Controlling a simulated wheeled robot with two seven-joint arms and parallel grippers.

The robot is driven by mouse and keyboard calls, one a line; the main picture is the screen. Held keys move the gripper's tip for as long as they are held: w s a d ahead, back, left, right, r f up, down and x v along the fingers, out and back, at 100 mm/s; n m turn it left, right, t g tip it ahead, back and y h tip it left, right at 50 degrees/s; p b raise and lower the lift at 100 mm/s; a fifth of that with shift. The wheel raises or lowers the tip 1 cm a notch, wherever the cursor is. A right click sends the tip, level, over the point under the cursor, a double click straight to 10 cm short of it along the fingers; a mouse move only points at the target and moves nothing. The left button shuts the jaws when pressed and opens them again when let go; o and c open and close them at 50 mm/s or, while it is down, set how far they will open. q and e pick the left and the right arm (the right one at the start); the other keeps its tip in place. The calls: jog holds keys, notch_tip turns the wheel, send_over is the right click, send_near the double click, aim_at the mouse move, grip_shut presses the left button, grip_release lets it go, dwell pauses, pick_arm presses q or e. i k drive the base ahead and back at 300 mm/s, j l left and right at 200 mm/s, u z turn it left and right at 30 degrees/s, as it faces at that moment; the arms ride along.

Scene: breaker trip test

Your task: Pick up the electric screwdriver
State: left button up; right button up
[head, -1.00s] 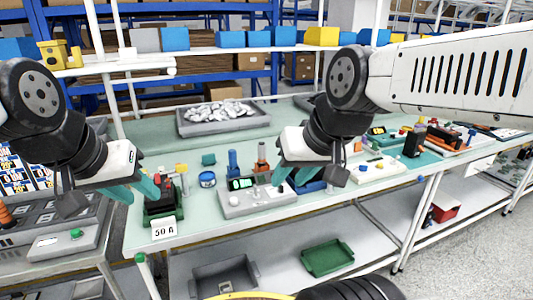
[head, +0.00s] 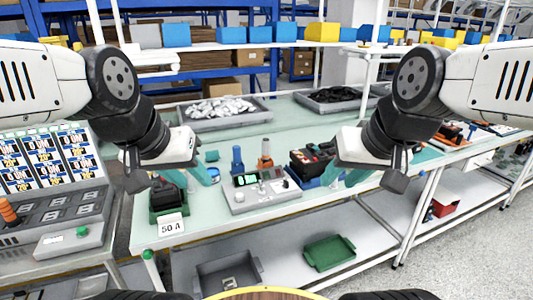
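My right gripper (head: 343,175) is open and empty, just right of a black and red item in a blue tray (head: 308,166).
A grey tester with a green display (head: 262,191) lies between the grippers. A "50 A" card (head: 172,227) is at the front edge. Trays of white parts (head: 222,112) and black parts (head: 336,98) stand behind. A green bin (head: 329,254) is on the lower shelf.

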aim_at(265, 142)
jog(key=i+j+u, duration=0.5)
jog(key=i+u, duration=0.25)
jog(key=k, duration=0.05)
